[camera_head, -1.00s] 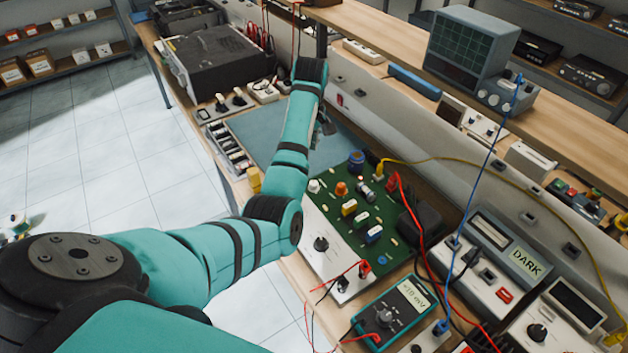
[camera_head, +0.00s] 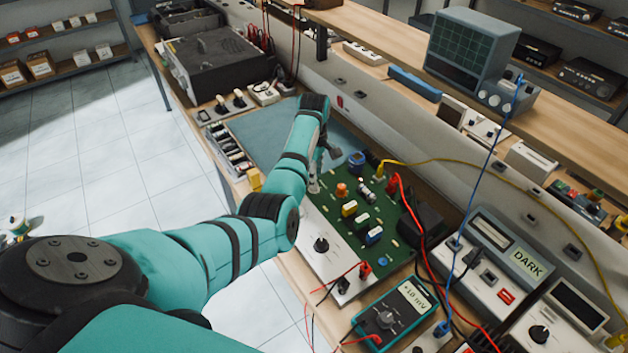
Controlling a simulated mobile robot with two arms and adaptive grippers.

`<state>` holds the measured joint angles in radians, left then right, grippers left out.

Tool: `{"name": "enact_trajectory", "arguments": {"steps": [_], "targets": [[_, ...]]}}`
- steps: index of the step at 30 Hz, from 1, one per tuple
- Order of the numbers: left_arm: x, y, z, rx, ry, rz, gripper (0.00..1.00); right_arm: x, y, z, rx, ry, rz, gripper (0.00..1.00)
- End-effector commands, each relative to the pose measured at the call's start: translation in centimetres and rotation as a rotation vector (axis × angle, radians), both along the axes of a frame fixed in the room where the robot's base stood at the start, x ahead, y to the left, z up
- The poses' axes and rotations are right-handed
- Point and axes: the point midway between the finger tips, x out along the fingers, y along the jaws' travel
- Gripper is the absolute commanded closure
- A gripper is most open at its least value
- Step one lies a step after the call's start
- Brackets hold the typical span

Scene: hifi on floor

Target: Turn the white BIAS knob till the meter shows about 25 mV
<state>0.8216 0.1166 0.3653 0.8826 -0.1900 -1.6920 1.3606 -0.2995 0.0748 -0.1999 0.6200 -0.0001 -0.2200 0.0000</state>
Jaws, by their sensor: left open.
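The green circuit board (camera_head: 335,218) lies on the bench with several coloured parts on it. The teal multimeter (camera_head: 393,313) at the lower middle reads about +10 mV. My left gripper (camera_head: 321,172) is open and points down at the board's far left corner, where the white BIAS knob stands. The gripper's fingers largely cover the knob, and I cannot tell whether they touch it. An orange knob (camera_head: 342,190) and a blue round part (camera_head: 356,161) stand close by on the board. My right gripper is not in view.
A white panel with a black knob (camera_head: 321,245) lies in front of the board. Red, black, yellow and blue leads run over the right side. A blue-grey mat (camera_head: 262,135) beyond the board is clear. A box marked DARK (camera_head: 527,264) stands at right.

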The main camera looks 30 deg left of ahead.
Motion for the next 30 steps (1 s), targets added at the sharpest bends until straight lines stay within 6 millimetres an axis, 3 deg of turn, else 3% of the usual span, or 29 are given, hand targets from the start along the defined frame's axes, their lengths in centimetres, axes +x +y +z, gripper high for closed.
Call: {"name": "enact_trajectory", "arguments": {"steps": [7, 18, 28, 30], "targets": [[-0.1, 0.0, -3.1, 0.000, 0.002, 0.000, 0.54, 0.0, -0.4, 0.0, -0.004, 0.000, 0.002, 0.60], [0.0, 0.0, -3.6, 0.000, 0.000, 0.000, 0.54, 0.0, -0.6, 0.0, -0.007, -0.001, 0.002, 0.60], [0.0, 0.0, -3.6, 0.000, 0.000, 0.000, 0.97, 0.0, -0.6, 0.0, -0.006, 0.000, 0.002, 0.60], [0.0, 0.0, -3.6, 0.000, 0.000, -0.001, 1.00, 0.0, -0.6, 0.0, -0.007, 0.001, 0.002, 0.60]]}}
